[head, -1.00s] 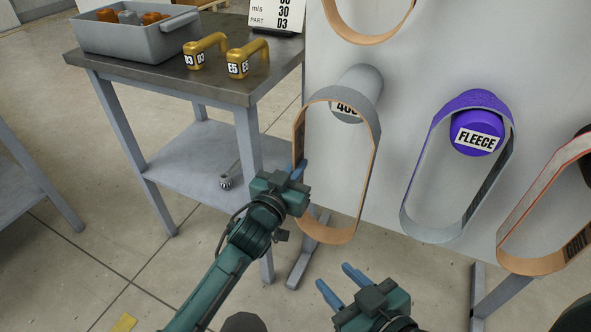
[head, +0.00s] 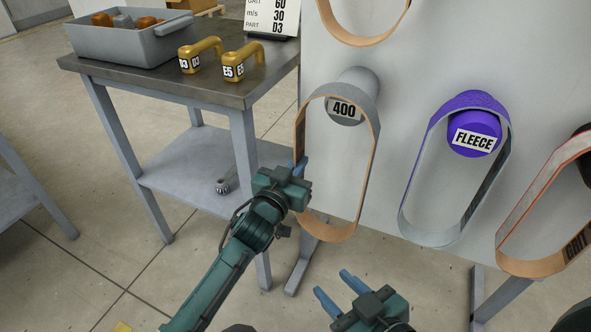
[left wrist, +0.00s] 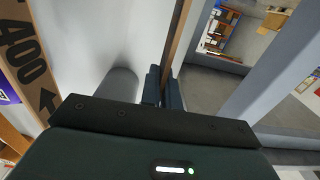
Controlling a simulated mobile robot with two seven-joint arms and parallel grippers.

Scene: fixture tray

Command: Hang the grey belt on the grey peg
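The grey belt (head: 373,115) is a tall loop with a tan inner face. It is upright in front of the white panel, level with the grey peg (head: 360,80). The peg's 400 label shows through the top of the loop, under the upper band; I cannot tell if the band touches the peg. My left gripper (head: 299,168) is shut on the loop's left side. In the left wrist view the belt's edge (left wrist: 177,42) runs between the fingers (left wrist: 165,88), with the peg (left wrist: 122,84) to their left. My right gripper (head: 338,291) is open and empty, below the belt.
A purple peg (head: 474,143) labelled FLEECE holds another belt (head: 430,240) to the right. More belts hang at the top (head: 365,38) and far right (head: 535,267). A metal table (head: 150,82) with a grey bin (head: 125,45) and yellow handles stands left.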

